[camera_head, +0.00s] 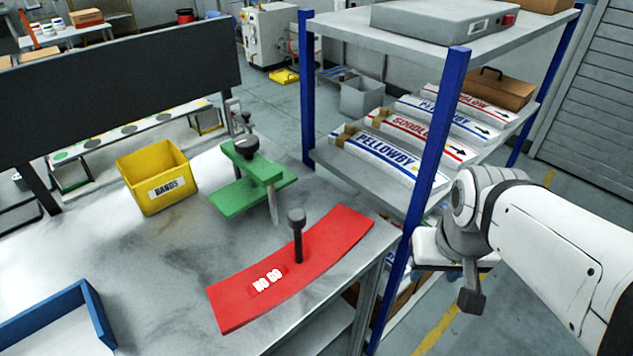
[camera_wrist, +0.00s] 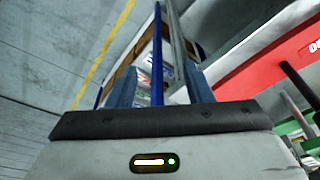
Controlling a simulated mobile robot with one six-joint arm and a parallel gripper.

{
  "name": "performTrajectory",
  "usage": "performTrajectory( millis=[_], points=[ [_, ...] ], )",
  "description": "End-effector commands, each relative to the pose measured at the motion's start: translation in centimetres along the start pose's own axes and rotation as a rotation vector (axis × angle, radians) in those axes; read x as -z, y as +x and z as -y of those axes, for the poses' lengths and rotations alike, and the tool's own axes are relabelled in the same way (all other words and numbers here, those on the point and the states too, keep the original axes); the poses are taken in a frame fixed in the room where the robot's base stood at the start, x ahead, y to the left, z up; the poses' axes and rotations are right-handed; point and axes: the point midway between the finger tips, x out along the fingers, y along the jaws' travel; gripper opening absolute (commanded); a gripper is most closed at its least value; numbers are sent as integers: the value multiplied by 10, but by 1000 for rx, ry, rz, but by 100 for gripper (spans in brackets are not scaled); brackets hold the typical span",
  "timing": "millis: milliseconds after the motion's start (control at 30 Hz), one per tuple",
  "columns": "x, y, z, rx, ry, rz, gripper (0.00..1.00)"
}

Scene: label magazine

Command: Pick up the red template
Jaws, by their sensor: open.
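The red template (camera_head: 335,238) is a curved red plate marked "NO GO". It lies on the grey table near its right edge, with a dark upright knobbed handle (camera_head: 297,236) at its middle. My gripper (camera_head: 471,298) is to the right of the table edge and apart from the template. In the wrist view my gripper (camera_wrist: 162,88) has its two fingers spread with nothing held between them. The red template also shows at the right of the wrist view (camera_wrist: 262,68), partly cut off, with its dark handle beside it.
A green clamp-like template (camera_head: 240,195) stands behind the red one. A yellow bin (camera_head: 158,182) and a blue-rimmed tray (camera_head: 52,312) are on the left. A shelf rack with a blue post (camera_head: 433,150) and labelled packs stands close to my arm.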

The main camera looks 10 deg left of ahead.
Motion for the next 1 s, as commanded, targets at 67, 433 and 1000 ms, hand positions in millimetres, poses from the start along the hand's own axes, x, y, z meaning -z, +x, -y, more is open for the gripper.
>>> performTrajectory(
  millis=[67, 433, 1000],
  points=[
    [8, -6, 10, 4, -77, 8, 53],
    [78, -48, 110, 107, -1233, 85, 56],
    [102, -60, 232, 266, -2365, 99, 56]
  ],
)
